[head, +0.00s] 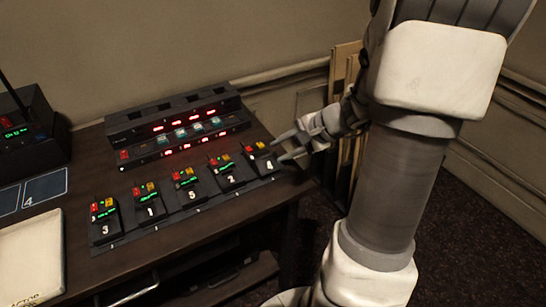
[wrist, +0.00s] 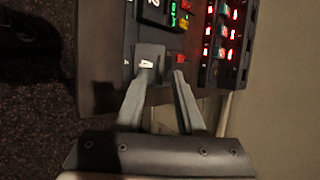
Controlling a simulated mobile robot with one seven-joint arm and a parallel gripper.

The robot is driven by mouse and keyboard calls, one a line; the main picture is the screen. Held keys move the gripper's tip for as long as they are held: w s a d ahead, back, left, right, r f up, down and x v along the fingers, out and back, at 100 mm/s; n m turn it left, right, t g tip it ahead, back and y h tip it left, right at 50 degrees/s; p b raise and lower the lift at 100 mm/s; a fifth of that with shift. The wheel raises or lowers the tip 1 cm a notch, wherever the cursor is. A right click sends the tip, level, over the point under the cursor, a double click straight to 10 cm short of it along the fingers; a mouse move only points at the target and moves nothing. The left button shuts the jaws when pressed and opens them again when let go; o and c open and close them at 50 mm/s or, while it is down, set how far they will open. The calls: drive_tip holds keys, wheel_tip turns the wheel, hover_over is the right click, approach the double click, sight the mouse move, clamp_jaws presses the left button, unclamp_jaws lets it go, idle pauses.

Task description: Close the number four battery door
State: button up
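The number four unit (head: 264,164) is at the right end of the front row on the desk, a dark block marked 4 with a red patch. In the wrist view its grey panel with the white number (wrist: 147,63) lies just beyond the left fingertip. I cannot tell whether this panel is the battery door, or how far any door stands open. My gripper (head: 279,149) is at the unit's right side, its fingers apart and pointing at it. In the wrist view my gripper (wrist: 164,78) has nothing between its fingers. Contact is unclear.
Units 2 (head: 227,174), 5, 1 and 3 stand to the left in the same row. A black console (head: 175,120) with red displays stands behind them. A tray (head: 30,262) lies at the desk's left. Beyond the desk's right edge is open floor.

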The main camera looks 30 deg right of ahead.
sight(266, 157)
drive_tip(key=shift+b+x, duration=0.3)
drive_tip(key=shift+x, duration=1.7)
clamp_jaws()
